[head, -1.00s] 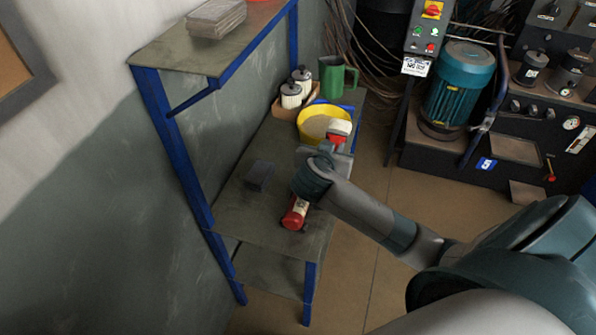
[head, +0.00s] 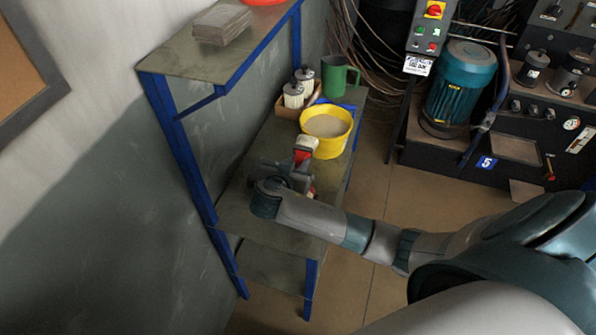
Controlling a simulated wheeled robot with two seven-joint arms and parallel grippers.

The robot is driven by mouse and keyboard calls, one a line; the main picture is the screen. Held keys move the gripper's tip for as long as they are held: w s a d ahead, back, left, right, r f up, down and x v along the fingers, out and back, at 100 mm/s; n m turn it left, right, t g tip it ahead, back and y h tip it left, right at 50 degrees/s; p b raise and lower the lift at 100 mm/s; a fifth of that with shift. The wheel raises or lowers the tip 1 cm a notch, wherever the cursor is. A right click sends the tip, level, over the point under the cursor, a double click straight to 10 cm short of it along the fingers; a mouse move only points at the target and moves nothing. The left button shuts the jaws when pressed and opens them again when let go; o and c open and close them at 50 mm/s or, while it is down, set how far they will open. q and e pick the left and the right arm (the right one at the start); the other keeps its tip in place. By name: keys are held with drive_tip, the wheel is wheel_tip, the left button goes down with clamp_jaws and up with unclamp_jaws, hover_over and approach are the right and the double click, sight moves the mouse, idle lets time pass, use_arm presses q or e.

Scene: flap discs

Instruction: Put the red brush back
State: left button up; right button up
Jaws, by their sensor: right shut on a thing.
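The red brush (head: 302,155) has a red body and a pale head. My right gripper (head: 297,165) is shut on it and holds it over the middle shelf (head: 235,208), on the near side of the yellow bucket (head: 326,145). The pale end of the brush points up toward the bucket. The gripper and wrist hide its lower part. The bucket holds something pale grey. My left gripper is not in view.
A green jug (head: 338,76) and a box with two white canisters (head: 293,95) stand behind the bucket. A red bottle on the shelf is mostly hidden by my right arm. The upper shelf (head: 180,57) overhangs at the left. The near end of the middle shelf looks clear.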

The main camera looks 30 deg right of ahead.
drive_tip(key=shift+f+p, duration=0.6)
drive_tip(key=shift+f, duration=1.4)
drive_tip(key=shift+f, duration=0.3)
drive_tip(key=o, duration=1)
drive_tip(key=shift+r, duration=0.1)
drive_tip(key=shift+o, duration=0.2)
drive_tip(key=shift+r, duration=0.15)
